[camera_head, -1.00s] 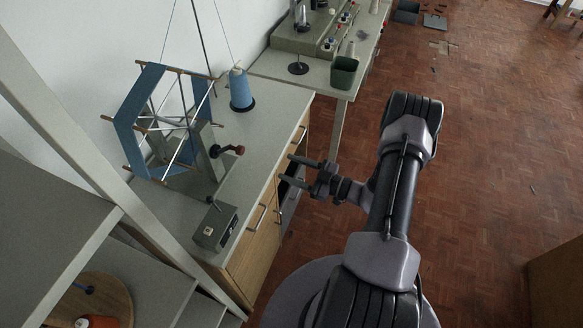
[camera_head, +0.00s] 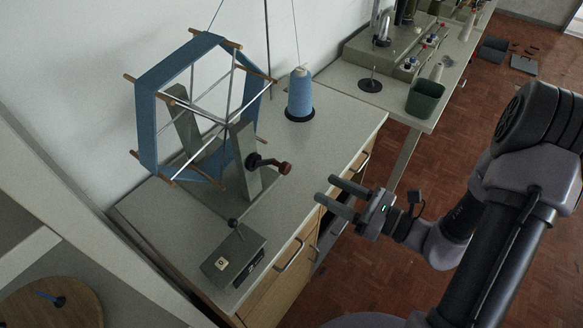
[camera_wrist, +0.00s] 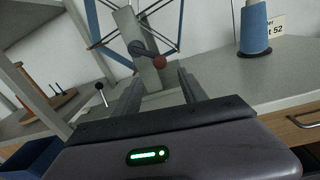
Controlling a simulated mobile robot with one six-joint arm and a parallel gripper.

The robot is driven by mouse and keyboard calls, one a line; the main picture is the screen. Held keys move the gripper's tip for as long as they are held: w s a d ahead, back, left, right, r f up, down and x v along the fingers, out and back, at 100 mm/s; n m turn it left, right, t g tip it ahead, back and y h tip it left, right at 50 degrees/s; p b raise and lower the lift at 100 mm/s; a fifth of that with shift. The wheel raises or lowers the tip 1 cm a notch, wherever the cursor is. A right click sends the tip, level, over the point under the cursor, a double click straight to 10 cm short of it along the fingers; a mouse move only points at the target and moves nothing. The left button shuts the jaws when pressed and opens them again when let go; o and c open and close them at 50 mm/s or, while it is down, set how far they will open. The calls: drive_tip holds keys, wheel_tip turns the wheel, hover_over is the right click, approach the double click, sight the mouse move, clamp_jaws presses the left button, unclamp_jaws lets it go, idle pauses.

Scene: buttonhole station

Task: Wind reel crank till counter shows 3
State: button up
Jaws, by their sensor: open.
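The reel (camera_head: 196,115) has a blue-wrapped frame with wooden pegs and stands on a grey support on the bench. Its crank (camera_head: 268,164) has a dark arm and a red-brown knob pointing right; the knob also shows in the wrist view (camera_wrist: 160,62). The counter box (camera_head: 234,257) sits in front of the reel with a small dark lever; its digits are too small to read. My gripper (camera_head: 325,194) is open and empty, right of the knob and apart from it, at the bench's front edge. In the wrist view the knob appears beyond and between the fingers (camera_wrist: 160,92).
A blue thread cone (camera_head: 300,95) stands behind and right of the reel. A dark green bin (camera_head: 425,97) is on the farther bench with machines. Drawer handles (camera_head: 290,255) stick out from the bench front. The bench top right of the crank is clear.

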sight(289, 169)
drive_tip(key=b+x, duration=0.1)
drive_tip(key=x, duration=1.2)
clamp_jaws()
drive_tip(key=shift+f, duration=0.1)
idle(0.7)
